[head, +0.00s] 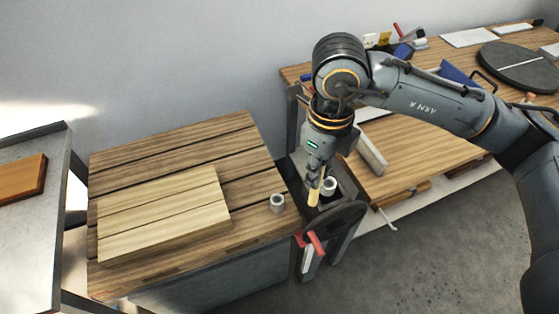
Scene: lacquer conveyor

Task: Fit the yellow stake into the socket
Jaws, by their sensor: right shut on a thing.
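The yellow stake (314,196) is a short, pale yellow rod. My right gripper (315,180) points down and is shut on its upper part, holding it near upright. A small grey ring-shaped socket (328,187) stands just right of the stake, on the dark stand. A similar grey hollow cylinder (277,203) stands on the wooden table to the left. I cannot tell whether the stake's lower end touches anything. My left gripper is not in view.
A pale plank board (163,215) lies on the slatted wooden table (245,165). A dark round wheel with red handles (314,241) is in front of the stand. A cluttered workbench (425,150) is at right, with a dark round plate (517,66).

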